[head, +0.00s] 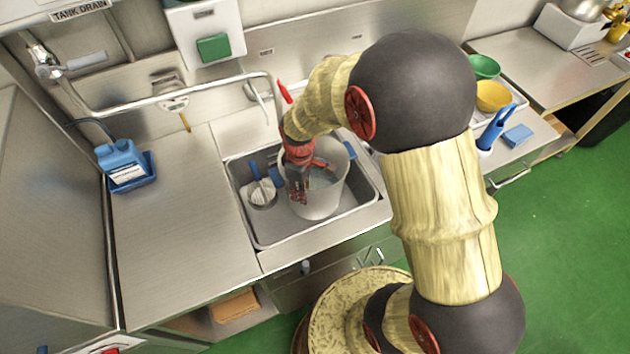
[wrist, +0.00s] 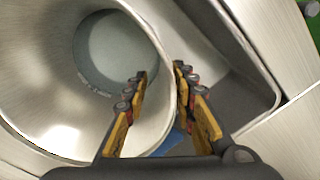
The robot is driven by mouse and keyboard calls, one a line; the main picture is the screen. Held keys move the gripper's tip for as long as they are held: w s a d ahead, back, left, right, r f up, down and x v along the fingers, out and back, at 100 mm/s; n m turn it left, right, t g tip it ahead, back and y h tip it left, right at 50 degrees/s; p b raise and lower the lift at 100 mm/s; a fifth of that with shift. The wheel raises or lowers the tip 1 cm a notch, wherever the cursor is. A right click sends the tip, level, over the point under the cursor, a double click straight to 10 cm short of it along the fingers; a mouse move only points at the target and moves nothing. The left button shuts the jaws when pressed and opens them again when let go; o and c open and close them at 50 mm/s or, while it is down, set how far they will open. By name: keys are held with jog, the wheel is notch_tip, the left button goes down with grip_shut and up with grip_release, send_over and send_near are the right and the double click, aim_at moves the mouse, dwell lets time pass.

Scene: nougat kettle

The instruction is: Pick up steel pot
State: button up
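The steel pot (head: 325,208) stands upright in the sink basin, with blue handles at its sides. It also shows in the wrist view (wrist: 45,75), where I look into its round, pale interior. My gripper (head: 299,197) reaches down at the pot's near-left side. In the wrist view my gripper (wrist: 160,72) has its fingers apart, the left one over the pot's inside and the right one outside the rim. The rim passes between them, with a gap showing. A bit of blue, probably a pot handle, shows low between the fingers and is mostly hidden.
The sink (head: 272,232) has raised walls close around the pot. A small white item with a blue handle (head: 261,192) lies left of the pot. A faucet pipe (head: 180,93) crosses behind. The left counter (head: 185,230) is largely clear; a blue jug (head: 122,162) stands there.

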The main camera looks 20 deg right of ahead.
aim_at(304, 206)
notch_tip(304, 206, down, 7)
jog(key=shift+s+r+b, duration=0.1)
jog(key=shift+r+b, duration=0.05)
jog(key=shift+b, duration=0.7)
jog(key=shift+c, duration=0.6)
grip_shut()
jog(key=shift+r, duration=0.2)
